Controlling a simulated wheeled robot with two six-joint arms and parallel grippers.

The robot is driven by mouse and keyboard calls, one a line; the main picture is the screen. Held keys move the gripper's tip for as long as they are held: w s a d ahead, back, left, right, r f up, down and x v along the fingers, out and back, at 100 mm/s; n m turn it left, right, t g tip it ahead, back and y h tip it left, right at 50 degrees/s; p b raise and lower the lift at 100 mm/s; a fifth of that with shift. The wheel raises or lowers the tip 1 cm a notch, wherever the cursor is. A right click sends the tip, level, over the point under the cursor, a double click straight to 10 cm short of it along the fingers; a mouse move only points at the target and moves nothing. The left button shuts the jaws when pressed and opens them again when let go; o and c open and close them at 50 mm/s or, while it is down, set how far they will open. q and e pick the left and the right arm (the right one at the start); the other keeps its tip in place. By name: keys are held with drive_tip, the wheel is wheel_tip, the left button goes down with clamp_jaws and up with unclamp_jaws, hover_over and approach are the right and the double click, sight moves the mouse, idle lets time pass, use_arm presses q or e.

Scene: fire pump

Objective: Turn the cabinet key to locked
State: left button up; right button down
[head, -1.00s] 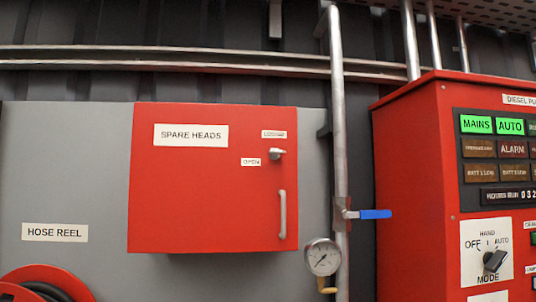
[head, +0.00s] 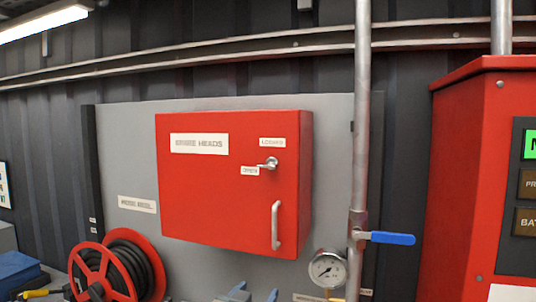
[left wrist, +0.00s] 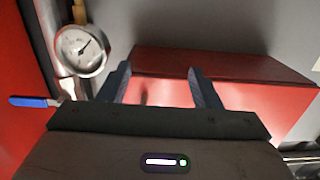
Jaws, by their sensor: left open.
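The red spare-heads cabinet (head: 220,205) hangs shut on a grey panel. Its small metal key (head: 268,163) sits at the upper right of the door. The key lies roughly level, its tip toward the OPEN label (head: 250,171) on its left. The LOCKED label (head: 272,142) is above it. My left gripper (head: 255,294) shows at the bottom edge of the head view, below the cabinet, fingers apart and empty. In the left wrist view my left gripper (left wrist: 162,80) is open in front of the red cabinet (left wrist: 220,66); the key is not visible there. My right gripper is not in view.
A vertical pipe (head: 360,120) with a blue valve lever (head: 390,238) and a pressure gauge (head: 327,268) stands right of the cabinet. A metal door handle (head: 276,225) is below the key. A hose reel (head: 120,272) is lower left, a red pump panel (head: 460,190) at right.

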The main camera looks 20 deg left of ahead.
sight(266, 165)
use_arm(q)
drive_tip(key=s+r+t+p, duration=0.1)
drive_tip(key=s+r+t, duration=0.2)
drive_tip(key=r, duration=0.8)
drive_tip(key=s+r+t, duration=0.2)
drive_tip(key=r, duration=0.9)
drive_tip(key=shift+d+r+p+x, duration=0.15)
drive_tip(key=shift+p+x, duration=1.35)
drive_tip(key=shift+x, duration=1.15)
drive_tip(key=shift+d+r+p+x, duration=0.15)
drive_tip(key=shift+p+x, duration=1.35)
drive_tip(key=shift+x, duration=1.2)
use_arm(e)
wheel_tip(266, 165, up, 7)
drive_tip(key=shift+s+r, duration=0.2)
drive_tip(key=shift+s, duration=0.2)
use_arm(q)
drive_tip(key=shift+s, duration=0.15)
drive_tip(key=shift+c, duration=0.5)
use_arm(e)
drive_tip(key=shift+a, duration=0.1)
use_arm(q)
drive_tip(key=c, duration=0.9)
